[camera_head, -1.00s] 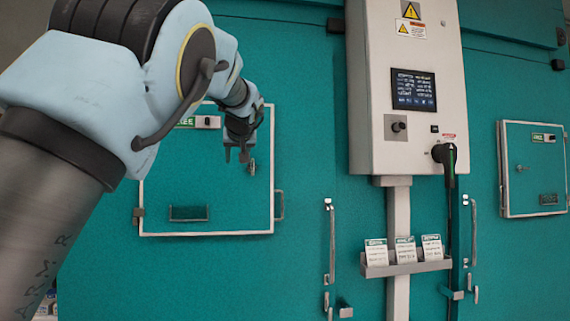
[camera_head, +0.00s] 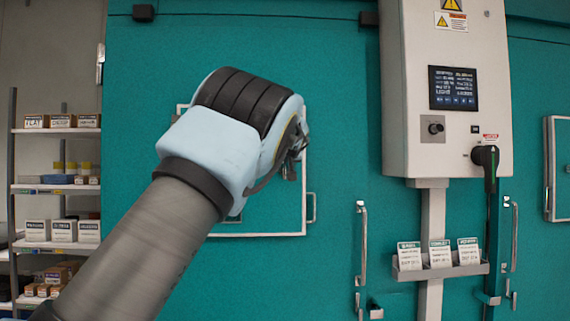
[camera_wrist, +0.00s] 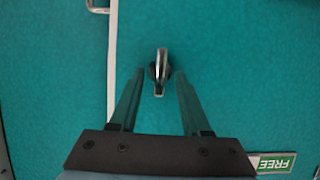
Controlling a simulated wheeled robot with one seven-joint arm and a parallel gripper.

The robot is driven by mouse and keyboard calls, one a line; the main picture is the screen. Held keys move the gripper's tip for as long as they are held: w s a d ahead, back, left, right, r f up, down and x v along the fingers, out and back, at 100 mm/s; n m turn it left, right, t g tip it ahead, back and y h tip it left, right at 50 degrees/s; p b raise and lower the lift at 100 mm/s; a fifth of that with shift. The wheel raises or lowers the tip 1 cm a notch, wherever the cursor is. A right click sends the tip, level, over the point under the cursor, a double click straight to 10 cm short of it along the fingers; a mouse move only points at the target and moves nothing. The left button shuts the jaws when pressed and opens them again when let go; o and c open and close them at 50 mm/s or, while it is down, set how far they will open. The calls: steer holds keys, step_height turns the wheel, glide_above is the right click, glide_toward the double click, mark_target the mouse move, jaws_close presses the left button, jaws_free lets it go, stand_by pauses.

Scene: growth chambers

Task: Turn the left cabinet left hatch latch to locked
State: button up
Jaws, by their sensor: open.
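The left hatch (camera_head: 270,222) is a teal panel with a pale frame on the left cabinet, largely hidden behind my arm in the head view. In the wrist view its latch (camera_wrist: 160,73) is a small metal lever on a dark round base, with its long side running up and down the picture. My gripper (camera_wrist: 159,76) is open, with one finger on each side of the latch and a gap visible on both sides. In the head view my gripper (camera_head: 290,170) is small and partly hidden, and I cannot make out the latch there.
The hatch's green FREE label (camera_wrist: 273,163) shows upside down in the wrist view. A hatch handle (camera_head: 312,207) sticks out at the frame's right edge. A white control box (camera_head: 447,130) and card holder (camera_head: 440,270) are to the right. Shelves (camera_head: 55,188) stand at far left.

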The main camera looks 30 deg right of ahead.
jaws_close()
stand_by(0.4)
